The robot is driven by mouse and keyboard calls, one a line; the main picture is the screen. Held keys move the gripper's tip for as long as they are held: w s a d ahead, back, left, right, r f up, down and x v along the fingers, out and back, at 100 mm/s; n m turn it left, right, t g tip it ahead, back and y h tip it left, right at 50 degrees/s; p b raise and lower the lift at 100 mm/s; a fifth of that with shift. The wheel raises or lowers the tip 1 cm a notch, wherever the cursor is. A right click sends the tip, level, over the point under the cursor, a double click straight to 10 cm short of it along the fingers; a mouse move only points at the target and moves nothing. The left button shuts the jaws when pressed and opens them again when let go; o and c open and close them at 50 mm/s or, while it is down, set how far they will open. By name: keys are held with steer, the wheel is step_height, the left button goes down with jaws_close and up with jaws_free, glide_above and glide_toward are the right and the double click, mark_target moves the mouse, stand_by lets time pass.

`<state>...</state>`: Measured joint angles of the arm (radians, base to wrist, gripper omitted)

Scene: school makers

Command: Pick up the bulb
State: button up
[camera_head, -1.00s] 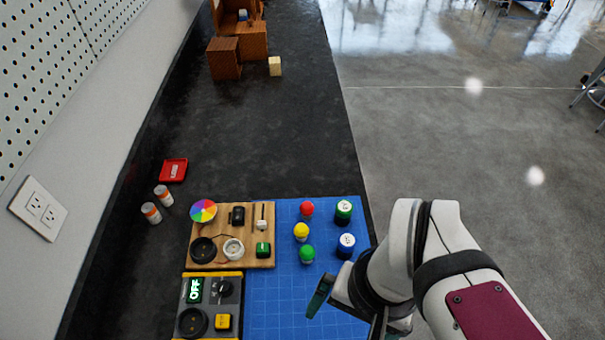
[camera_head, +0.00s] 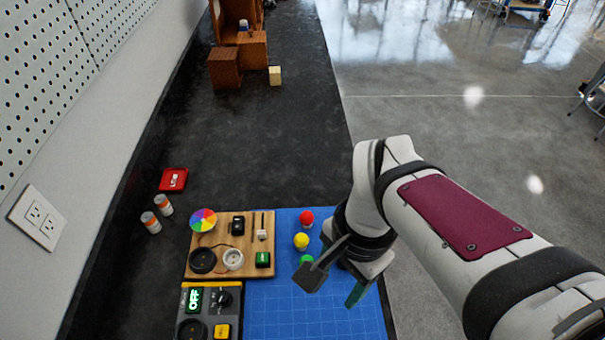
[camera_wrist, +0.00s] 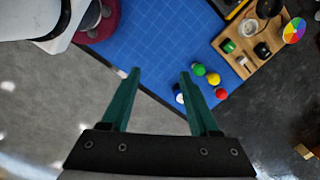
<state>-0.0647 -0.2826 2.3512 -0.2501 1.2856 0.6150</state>
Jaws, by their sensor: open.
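Three bulb-like pieces with coloured round tops stand in a column on the blue mat (camera_head: 290,312): a red bulb (camera_head: 306,216), a yellow bulb (camera_head: 301,241) and a green bulb (camera_head: 306,259). My gripper partly covers the green one in the head view. In the wrist view the green (camera_wrist: 199,69), yellow (camera_wrist: 213,79) and red (camera_wrist: 221,93) bulbs lie just right of the right finger. My gripper (camera_head: 333,286) is open and empty, above the mat's right side. In the wrist view its fingers (camera_wrist: 160,74) are wide apart.
A wooden board (camera_head: 210,240) with a colour wheel and sockets lies left of the bulbs. A grey panel (camera_head: 208,305) reading OFF is nearer. A red tray (camera_head: 173,179) and wooden boxes (camera_head: 238,60) stand farther off.

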steer(key=w+a+f+m+h, duration=0.1)
steer(key=w+f+m, duration=0.1)
steer(key=w+m, duration=0.35)
steer(key=w+a+f+m, duration=0.2)
steer(key=w+m, duration=0.2)
steer(key=w, duration=0.3)
steer(key=f, duration=1.5)
steer(key=shift+w+a+f, duration=0.25)
steer(key=shift+w+f, duration=0.1)
jaws_close()
